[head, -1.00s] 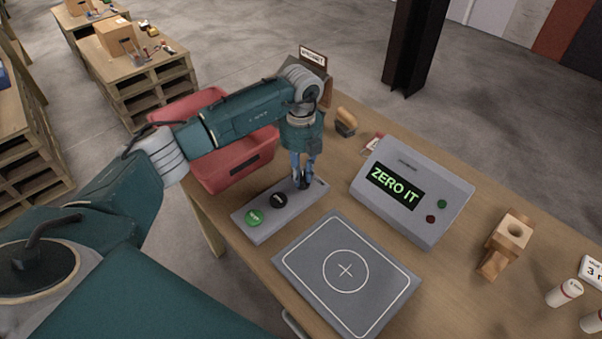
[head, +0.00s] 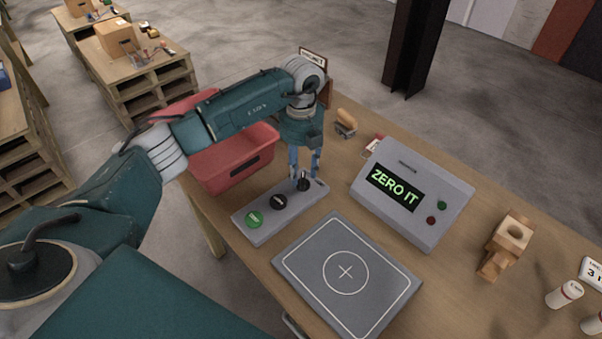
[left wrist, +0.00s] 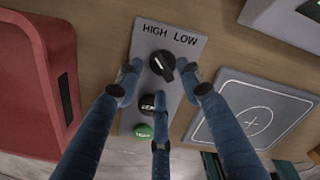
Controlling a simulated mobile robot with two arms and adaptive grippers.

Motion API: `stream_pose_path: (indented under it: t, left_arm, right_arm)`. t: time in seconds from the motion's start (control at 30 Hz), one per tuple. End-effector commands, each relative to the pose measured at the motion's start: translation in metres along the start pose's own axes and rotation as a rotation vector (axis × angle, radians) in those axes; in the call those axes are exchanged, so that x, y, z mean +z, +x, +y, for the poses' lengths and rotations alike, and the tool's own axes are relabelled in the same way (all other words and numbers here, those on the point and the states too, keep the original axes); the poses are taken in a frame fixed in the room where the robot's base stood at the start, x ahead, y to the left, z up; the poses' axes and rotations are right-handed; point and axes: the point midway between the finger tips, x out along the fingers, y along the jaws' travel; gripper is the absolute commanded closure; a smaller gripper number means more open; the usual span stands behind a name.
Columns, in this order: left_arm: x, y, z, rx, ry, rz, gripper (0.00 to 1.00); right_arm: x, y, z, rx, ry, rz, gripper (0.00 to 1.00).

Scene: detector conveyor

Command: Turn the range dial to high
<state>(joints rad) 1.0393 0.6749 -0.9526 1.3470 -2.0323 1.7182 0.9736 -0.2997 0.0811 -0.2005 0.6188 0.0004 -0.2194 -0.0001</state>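The range dial (left wrist: 162,65) is a black knob at the far end of a grey control panel (left wrist: 177,26), below the printed words HIGH on the left and LOW on the right. A pale mark shows on the knob's left part. The dial also shows in the head view (head: 303,185). My left gripper (left wrist: 160,84) is open, its blue fingers spread around the dial and apart from it. In the head view the left gripper (head: 304,170) hangs just above the dial. My right gripper is not in view.
The panel also carries a black button (head: 279,202) and a green button (head: 254,219). A red bin (head: 226,163) stands to the left. A grey plate (head: 318,245) lies in front. A display box (head: 407,205) reading ZERO IT stands to the right.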

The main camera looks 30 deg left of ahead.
Motion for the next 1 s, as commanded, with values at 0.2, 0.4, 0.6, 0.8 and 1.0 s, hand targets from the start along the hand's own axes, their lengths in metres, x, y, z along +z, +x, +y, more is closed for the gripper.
stream_pose_path:
  t: [0.2, 0.4, 0.6, 0.8, 1.0]
  left_arm:
    - [0.002, -0.051, 0.0, -0.004, -0.001, -0.006, 0.62]
    - [0.002, -0.084, 0.0, -0.002, -0.003, -0.004, 0.62]
    - [0.001, -0.097, 0.0, -0.002, -0.003, -0.002, 0.62]
    - [0.001, -0.097, 0.0, -0.001, -0.002, -0.001, 0.62]
    - [0.001, -0.097, 0.0, -0.002, -0.002, -0.002, 0.62]
  right_arm:
    - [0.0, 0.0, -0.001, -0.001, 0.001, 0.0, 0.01]
    - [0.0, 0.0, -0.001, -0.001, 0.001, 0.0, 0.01]
    - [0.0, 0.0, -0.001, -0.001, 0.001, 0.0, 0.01]
    - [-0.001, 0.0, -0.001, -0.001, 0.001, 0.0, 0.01]
    - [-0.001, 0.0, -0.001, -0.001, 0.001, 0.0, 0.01]
